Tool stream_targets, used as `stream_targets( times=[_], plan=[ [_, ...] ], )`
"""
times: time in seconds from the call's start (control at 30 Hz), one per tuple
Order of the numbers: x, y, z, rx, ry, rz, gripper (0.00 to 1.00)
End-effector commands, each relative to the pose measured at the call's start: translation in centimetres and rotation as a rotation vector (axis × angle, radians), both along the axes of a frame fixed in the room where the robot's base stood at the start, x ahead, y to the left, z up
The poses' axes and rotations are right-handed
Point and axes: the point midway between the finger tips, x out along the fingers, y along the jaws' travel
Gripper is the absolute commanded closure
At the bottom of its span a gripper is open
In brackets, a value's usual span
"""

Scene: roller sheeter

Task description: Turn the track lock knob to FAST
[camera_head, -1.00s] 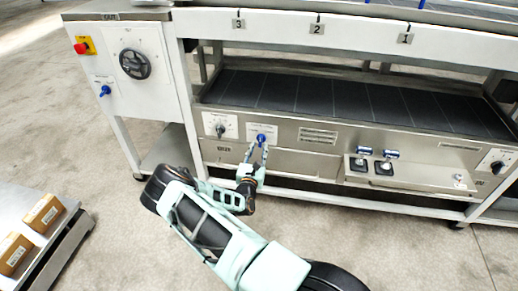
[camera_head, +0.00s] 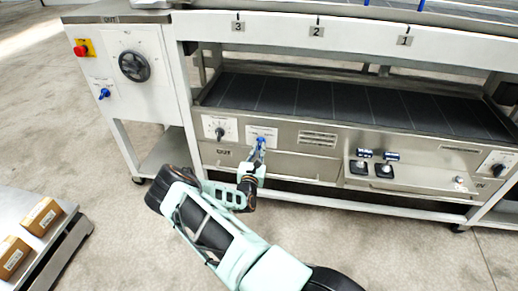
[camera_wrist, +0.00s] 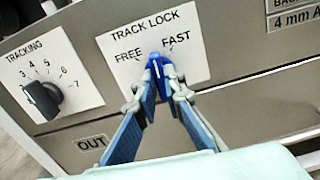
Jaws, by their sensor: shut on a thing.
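The track lock knob (camera_wrist: 155,70) is blue with a white pointer line, on a white plate (camera_wrist: 115,38) marked TRACK LOCK, with FREE at left and FAST at right. In the wrist view its pointer points roughly up, between the two words. My gripper (camera_wrist: 158,88) is shut on the knob, one fingertip on each side. The fingertips cover part of the knob's lower sides. In the head view, my gripper (camera_head: 260,147) reaches the knob (camera_head: 261,140) on the machine's front panel from below and in front.
A black tracking knob (camera_wrist: 44,97) with a numbered dial is left of the track lock plate. An OUT label (camera_wrist: 92,143) is below. A cart with boxes (camera_head: 40,216) is at the lower left.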

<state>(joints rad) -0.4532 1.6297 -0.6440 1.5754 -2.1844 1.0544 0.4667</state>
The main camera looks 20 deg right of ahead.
Motion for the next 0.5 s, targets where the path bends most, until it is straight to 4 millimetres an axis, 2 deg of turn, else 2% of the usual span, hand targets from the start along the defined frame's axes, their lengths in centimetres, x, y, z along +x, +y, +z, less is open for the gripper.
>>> stream_targets(
  times=[0.27,0.5],
  plan=[
    [-0.1,-0.1,0.16,0.061,-0.039,-0.002,1.0],
    [-0.1,-0.12,0.26,0.201,-0.132,-0.002,1.0]
  ],
)
